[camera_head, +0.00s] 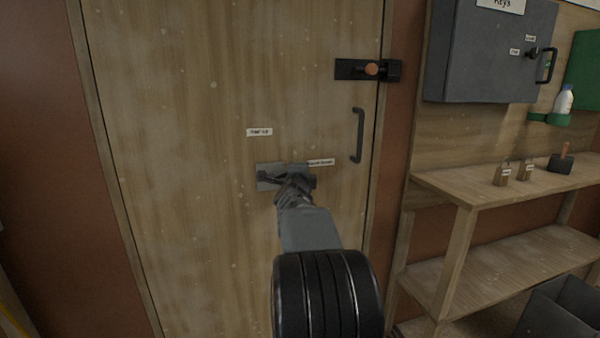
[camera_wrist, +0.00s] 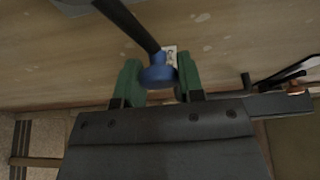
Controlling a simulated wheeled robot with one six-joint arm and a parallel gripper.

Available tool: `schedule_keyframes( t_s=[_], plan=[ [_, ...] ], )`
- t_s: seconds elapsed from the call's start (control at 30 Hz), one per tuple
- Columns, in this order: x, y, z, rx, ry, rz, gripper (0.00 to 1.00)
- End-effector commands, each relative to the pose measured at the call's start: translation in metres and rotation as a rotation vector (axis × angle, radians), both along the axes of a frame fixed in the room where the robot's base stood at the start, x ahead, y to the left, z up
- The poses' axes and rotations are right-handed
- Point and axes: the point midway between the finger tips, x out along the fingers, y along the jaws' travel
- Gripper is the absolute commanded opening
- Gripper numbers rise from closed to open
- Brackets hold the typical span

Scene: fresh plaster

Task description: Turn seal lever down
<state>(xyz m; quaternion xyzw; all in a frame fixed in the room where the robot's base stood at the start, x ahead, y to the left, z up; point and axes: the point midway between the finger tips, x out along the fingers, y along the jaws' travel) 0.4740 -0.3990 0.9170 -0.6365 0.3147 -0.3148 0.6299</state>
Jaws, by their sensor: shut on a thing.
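The seal lever is on a grey plate (camera_head: 266,184) on the wooden door. In the wrist view the lever (camera_wrist: 128,22) is a dark rod ending in a blue knob (camera_wrist: 158,75). My gripper (camera_wrist: 160,82) has green fingertips, one on each side of the knob, and is shut on it. In the head view my gripper (camera_head: 296,184) is in front of the plate and hides part of the lever, so its exact angle is hard to tell there. A small white label (camera_head: 321,162) is just above the plate's right end.
The door (camera_head: 200,120) has a dark vertical handle (camera_head: 359,135) and a black latch with an orange knob (camera_head: 371,69). Another label (camera_head: 260,132) is above the lever. On the right are a grey key cabinet (camera_head: 480,50) and a wooden shelf (camera_head: 500,193) with padlocks.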

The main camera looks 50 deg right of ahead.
Motion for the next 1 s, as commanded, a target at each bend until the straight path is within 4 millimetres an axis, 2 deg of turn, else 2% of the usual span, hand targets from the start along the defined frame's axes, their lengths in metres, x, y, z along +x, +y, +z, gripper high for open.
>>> schedule_keyframes(
  t_s=[0.57,0.6,0.83,1.0],
  plan=[
    [0.0001,-0.0005,-0.0028,0.024,-0.013,0.001,0.0],
    [0.0001,-0.0005,-0.0028,0.024,-0.013,0.001,0.38],
    [-0.0002,-0.0006,-0.0025,0.023,-0.012,0.0,0.6],
    [-0.0004,-0.0007,-0.0023,0.022,-0.012,0.0,0.6]
  ],
)
